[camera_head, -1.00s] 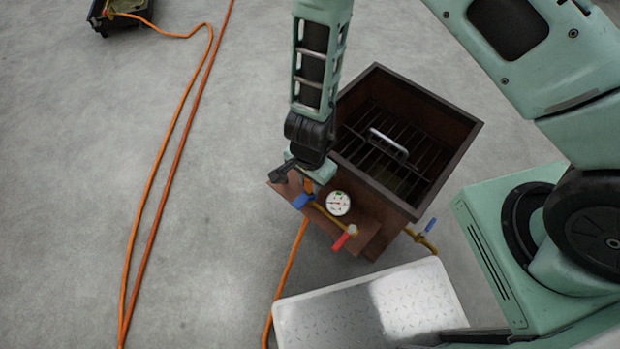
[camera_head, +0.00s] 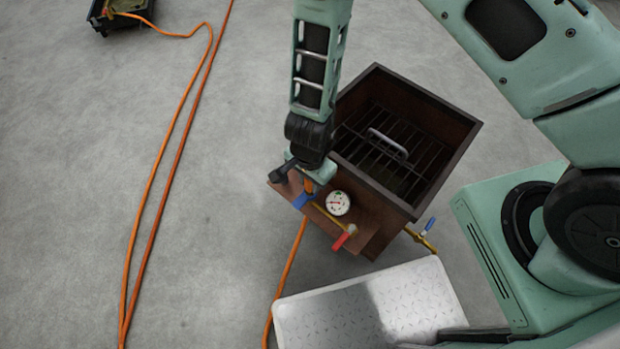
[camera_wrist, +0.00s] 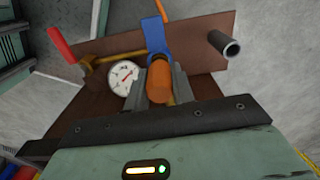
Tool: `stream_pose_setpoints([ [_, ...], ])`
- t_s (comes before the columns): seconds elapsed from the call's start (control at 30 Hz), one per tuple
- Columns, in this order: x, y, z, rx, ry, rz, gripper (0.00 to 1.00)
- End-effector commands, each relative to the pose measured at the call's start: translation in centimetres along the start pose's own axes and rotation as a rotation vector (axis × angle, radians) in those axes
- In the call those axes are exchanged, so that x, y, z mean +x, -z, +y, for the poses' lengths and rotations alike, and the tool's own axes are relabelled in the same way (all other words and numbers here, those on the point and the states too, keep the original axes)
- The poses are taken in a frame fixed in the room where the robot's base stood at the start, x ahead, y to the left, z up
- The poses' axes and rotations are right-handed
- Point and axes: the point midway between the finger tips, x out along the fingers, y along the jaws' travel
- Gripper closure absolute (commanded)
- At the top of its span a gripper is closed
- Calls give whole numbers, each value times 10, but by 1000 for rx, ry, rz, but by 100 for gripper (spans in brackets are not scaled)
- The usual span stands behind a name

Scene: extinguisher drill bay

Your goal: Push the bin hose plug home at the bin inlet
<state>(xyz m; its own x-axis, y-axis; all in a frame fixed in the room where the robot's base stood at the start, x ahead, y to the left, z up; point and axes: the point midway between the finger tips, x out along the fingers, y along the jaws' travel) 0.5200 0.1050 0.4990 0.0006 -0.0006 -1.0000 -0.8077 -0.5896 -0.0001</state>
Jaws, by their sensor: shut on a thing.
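My gripper (camera_head: 309,178) points down at the near left side of the brown bin (camera_head: 449,107). In the wrist view its two grey fingers (camera_wrist: 157,88) are shut on the orange bin hose plug (camera_wrist: 159,80), one on each side. A bit of the orange plug also shows below the gripper in the head view (camera_head: 309,186). The plug's far end meets the blue-handled valve (camera_wrist: 157,38) at the bin's brown plate (camera_wrist: 200,48). The inlet's mouth is hidden, so I cannot tell how deep the plug sits.
A round white gauge (camera_head: 338,203) and a red lever (camera_head: 345,238) sit close beside my gripper. A grey pipe stub (camera_wrist: 224,45) stands up from the plate. A pale tread-plate box (camera_head: 360,305) stands in front. Orange hose (camera_head: 160,165) runs over clear floor at left.

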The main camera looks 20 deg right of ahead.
Motion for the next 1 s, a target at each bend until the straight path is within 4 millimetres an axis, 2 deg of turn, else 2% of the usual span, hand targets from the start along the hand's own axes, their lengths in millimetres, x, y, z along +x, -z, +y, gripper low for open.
stream_pose_setpoints([
  [1.0, 15, 0, 0, 1, 0, 0, 99],
])
